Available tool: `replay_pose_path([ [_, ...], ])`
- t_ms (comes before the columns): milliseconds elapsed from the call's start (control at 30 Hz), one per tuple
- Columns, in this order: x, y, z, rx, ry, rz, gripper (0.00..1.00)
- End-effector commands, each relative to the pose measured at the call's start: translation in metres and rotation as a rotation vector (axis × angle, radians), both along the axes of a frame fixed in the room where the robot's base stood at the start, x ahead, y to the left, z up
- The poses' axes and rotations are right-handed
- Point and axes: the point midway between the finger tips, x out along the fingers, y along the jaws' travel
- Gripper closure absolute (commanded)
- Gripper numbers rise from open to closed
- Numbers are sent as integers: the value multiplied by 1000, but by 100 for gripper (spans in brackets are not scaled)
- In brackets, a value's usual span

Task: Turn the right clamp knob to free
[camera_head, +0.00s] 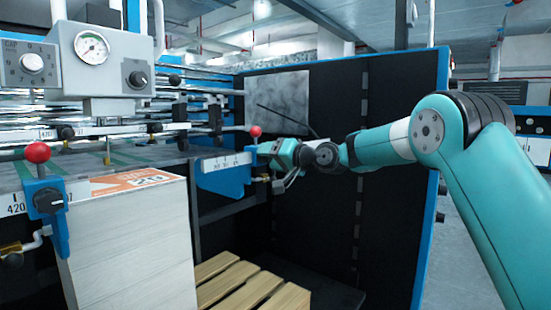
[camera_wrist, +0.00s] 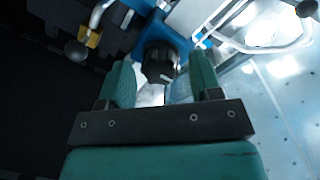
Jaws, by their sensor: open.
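The right clamp is a blue bracket (camera_head: 228,180) with a white scale strip, at the table's right side in the head view. Its black knob (camera_wrist: 160,60) shows in the wrist view, on a blue mount straight ahead of my gripper (camera_wrist: 161,78). The two teal fingers are apart, one on each side of the knob's near part. I cannot tell whether they touch it. In the head view my gripper (camera_head: 272,150) is at the clamp's right end and hides the knob.
A red-balled lever (camera_head: 255,131) stands close above my gripper. The left clamp has a black knob (camera_head: 48,200) and a red ball (camera_head: 37,152). A paper stack (camera_head: 135,240) stands in front, with a wooden pallet (camera_head: 250,290) beside it. A dark blue-edged panel (camera_head: 390,130) is behind my arm.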

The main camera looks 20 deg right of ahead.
Motion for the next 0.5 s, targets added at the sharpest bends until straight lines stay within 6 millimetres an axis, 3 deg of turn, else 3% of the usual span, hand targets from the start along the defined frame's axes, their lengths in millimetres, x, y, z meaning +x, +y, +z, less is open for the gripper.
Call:
replay_pose_path([
  [167, -11, -10, 1, 0, -1, -4, 42],
  [500, -77, -58, 6, 0, 0, -6, 42],
])
